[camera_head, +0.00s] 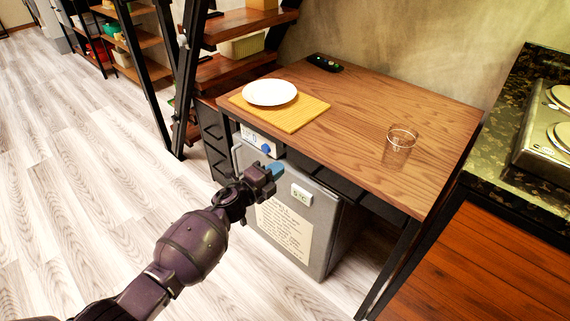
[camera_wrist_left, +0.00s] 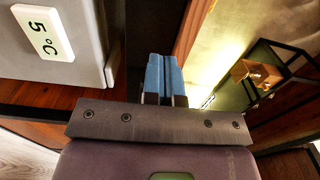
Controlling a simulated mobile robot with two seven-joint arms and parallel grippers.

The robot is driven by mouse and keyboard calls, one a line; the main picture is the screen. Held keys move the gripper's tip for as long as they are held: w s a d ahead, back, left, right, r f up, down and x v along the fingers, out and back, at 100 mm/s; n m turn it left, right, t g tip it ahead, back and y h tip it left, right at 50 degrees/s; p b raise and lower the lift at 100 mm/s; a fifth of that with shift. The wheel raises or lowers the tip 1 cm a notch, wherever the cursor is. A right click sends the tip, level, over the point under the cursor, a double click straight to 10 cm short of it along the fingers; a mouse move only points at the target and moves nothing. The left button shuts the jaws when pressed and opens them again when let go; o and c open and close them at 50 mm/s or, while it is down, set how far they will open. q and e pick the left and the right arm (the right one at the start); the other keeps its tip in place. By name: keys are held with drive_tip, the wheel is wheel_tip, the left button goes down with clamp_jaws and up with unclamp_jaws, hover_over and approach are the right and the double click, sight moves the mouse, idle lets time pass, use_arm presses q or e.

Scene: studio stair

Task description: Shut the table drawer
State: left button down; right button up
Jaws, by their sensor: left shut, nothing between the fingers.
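The wooden table (camera_head: 370,120) stands at the centre right, and its top's edge shows as a brown strip in the left wrist view (camera_wrist_left: 194,28). A dark drawer front (camera_head: 338,184) shows under the table's front edge; how far it stands out is hard to tell in the shadow. My left gripper (camera_head: 276,170) is shut and empty, its blue fingertips near the table's front edge, just above the small fridge. In the left wrist view its fingertips (camera_wrist_left: 164,76) are together and point at the dark area beneath the tabletop. Contact cannot be told. My right gripper is not in view.
A grey fridge (camera_head: 337,225) with a 5°C label stands under the table. A white plate (camera_head: 270,92) on a yellow mat (camera_head: 312,108), a glass (camera_head: 399,147) and a black remote (camera_head: 324,63) are on top. A dark counter (camera_head: 500,165) stands right; floor at left is clear.

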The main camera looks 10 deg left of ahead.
use_arm(q)
drive_tip(key=p+v, duration=0.1)
drive_tip(key=v, duration=0.6)
drive_tip(key=shift+s+a, duration=0.15)
drive_tip(key=shift+a, duration=0.15)
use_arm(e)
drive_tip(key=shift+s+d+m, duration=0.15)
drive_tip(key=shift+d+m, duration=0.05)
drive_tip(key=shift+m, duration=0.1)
use_arm(q)
drive_tip(key=shift+s+f+p, duration=0.1)
drive_tip(key=shift+p, duration=0.2)
